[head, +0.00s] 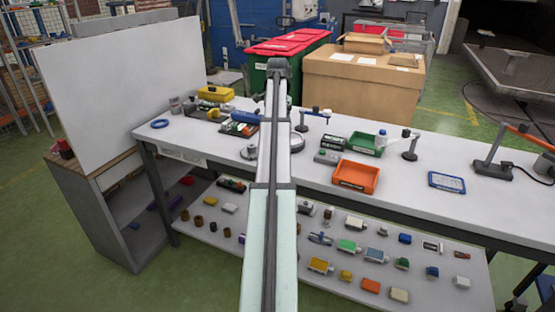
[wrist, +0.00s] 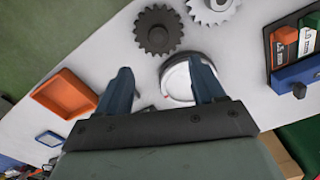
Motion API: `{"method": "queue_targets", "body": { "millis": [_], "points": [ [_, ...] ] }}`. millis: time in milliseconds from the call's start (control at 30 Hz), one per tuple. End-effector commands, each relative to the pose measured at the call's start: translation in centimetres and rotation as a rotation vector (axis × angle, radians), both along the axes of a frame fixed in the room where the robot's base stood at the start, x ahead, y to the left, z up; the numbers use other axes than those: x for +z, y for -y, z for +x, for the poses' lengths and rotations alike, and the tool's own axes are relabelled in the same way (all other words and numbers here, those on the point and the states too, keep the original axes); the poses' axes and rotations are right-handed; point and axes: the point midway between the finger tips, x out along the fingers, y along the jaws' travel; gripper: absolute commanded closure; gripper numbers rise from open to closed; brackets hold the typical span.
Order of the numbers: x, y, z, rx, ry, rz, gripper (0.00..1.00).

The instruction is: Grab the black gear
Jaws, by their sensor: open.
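The black gear (wrist: 158,30) lies flat on the white table at the top middle of the wrist view, with teeth all round and a small centre hole. My gripper (wrist: 160,66) is open and empty, its two blue fingers pointing toward the gear's side of the picture. The gear lies beyond the fingertips, not between them. In the head view my arm covers the middle of the table, and I cannot make out the black gear or the gripper there.
A silver gear (wrist: 212,9) lies just right of the black one. A round white-and-metal object (wrist: 178,82) sits by the right finger. An orange tray (wrist: 66,93) stands left; it also shows in the head view (head: 356,176).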

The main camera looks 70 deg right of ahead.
Motion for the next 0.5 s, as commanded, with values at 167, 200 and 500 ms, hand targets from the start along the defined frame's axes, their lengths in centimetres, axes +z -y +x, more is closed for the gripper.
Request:
{"method": "queue_targets", "body": {
  "millis": [167,200,500],
  "points": [
    [-3.1,-0.2,0.0,0.001,-0.002,0.002,0.32],
    [-3.8,-0.2,0.0,0.001,-0.001,0.003,0.32],
    [-6.9,-0.1,0.0,0.002,0.000,0.000,0.32]
  ]
}}
